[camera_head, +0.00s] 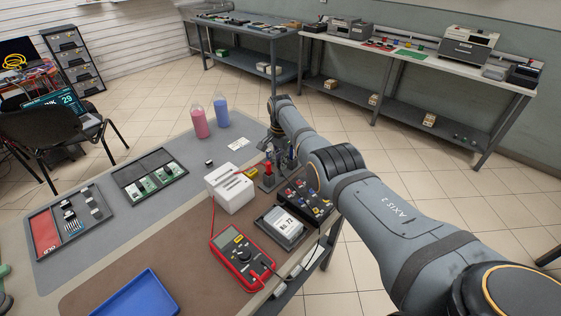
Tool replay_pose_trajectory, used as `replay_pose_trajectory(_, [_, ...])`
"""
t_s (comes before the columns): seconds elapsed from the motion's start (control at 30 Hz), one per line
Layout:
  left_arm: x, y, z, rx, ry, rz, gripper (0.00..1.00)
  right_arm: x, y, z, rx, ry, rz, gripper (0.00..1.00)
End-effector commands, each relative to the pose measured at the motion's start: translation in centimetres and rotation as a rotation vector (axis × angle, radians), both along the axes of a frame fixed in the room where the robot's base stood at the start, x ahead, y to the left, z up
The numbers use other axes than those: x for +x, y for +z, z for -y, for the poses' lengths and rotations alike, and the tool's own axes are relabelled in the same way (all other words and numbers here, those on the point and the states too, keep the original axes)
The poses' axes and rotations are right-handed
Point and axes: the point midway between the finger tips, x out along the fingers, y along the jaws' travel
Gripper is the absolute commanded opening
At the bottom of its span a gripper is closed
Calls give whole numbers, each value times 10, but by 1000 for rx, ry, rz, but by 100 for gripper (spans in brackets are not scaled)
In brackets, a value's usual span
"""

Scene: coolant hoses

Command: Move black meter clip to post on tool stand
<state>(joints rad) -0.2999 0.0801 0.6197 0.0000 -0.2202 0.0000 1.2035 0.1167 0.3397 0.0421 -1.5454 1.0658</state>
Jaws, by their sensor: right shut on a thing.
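The red multimeter (240,258) lies on the brown mat near the table's front right. A red lead runs from it up past the white slotted block (230,187). The small dark tool stand (268,180) is at the table's right side, with upright tools around it. My right gripper (275,146) points down just above and behind the stand. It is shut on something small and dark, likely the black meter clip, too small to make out. The post is not clearly distinguishable.
A black bin of small parts (306,199) and a labelled box (281,228) crowd the stand's front. Pink (198,118) and blue (221,112) bottles stand at the back. Two parts trays lie left. A blue tray (138,295) is in front. The mat's middle is clear.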

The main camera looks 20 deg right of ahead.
Motion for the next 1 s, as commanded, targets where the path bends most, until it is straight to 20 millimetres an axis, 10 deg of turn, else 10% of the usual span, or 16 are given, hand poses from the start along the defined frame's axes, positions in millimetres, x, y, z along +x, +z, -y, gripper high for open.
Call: replay_pose_trajectory(1.0, [0, -7, 0, 0, 0, 0, 40, 0, -9, 0, 0, 0, 1, 0])
